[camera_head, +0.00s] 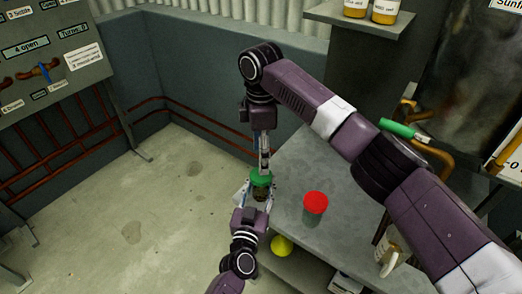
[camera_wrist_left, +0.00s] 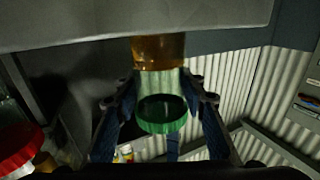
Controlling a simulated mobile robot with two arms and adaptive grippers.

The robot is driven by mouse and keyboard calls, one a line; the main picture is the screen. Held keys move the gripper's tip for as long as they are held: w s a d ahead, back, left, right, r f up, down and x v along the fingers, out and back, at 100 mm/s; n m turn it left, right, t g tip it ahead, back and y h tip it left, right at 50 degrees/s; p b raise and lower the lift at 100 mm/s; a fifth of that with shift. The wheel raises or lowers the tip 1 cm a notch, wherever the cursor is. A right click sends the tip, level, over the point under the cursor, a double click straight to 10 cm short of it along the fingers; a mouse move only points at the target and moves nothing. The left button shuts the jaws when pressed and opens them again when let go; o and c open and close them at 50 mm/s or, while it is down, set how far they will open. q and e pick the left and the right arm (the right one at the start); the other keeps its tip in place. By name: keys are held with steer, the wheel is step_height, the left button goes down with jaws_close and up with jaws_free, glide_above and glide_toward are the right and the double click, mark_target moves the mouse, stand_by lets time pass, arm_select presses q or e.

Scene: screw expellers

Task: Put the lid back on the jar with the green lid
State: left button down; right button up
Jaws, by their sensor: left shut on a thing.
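The jar (camera_head: 260,193) with amber contents is between the fingers of my left gripper (camera_head: 256,196), which is shut on it. In the left wrist view, the jar (camera_wrist_left: 158,50) appears upside down. The green lid (camera_head: 261,179) is at the jar's mouth. In the left wrist view, the green lid (camera_wrist_left: 162,122) shows a dark inner side; I cannot tell whether it is seated or just apart from the rim. My right gripper (camera_head: 264,165) reaches down from above to the lid. Its fingertips are too small to tell their grip.
A red-lidded jar (camera_head: 315,203) stands on the grey table (camera_head: 290,168), right of the held jar. A yellow ball (camera_head: 281,245) is on the level below. A mug (camera_head: 388,252) is at lower right. Amber jars (camera_head: 385,10) stand on a high shelf. The floor at left is clear.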

mark_target(261, 186)
step_height(261, 186, down, 7)
steer(key=shift+r, duration=0.1)
stand_by(0.4)
steer(key=c, duration=1.2)
steer(key=m, duration=0.3)
steer(key=shift+s+m, duration=0.1)
steer(key=shift+m, duration=0.3)
steer(key=m, duration=0.3)
steer(key=shift+a+m, duration=0.1)
steer(key=shift+m, duration=0.2)
steer(key=m, duration=0.7)
steer(key=o, duration=1.4)
steer(key=shift+c, duration=0.2)
